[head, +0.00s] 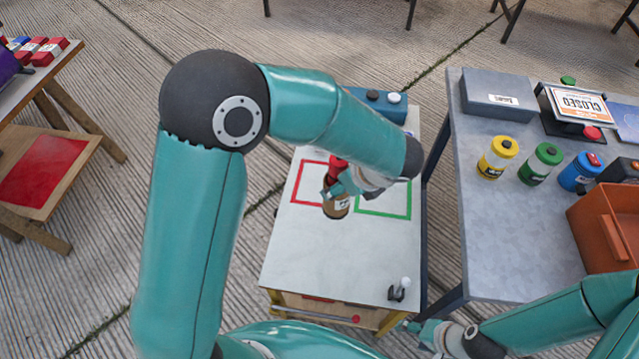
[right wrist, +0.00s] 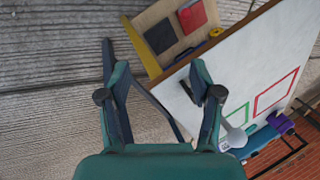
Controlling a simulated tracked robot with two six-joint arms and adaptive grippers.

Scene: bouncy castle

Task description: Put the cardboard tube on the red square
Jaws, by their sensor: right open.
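The brown cardboard tube (head: 337,208), with a pale label, shows in the head view below my left gripper (head: 344,186), between the red and green outlines. The gripper hides its upper part; I cannot tell whether the fingers grip it or whether it touches the table. The red square (head: 294,190) is an outline on the white tabletop, partly hidden by my left arm. My right gripper (head: 418,329) is low, beside the table's front right corner. In the right wrist view its fingers (right wrist: 160,85) are apart and empty.
The green square (head: 410,205) lies right of the red one. A small stand with a white knob (head: 400,289) is near the front right of the white table (head: 320,255). A grey table (head: 490,225) at right holds several bottles and an orange bin (head: 597,235).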

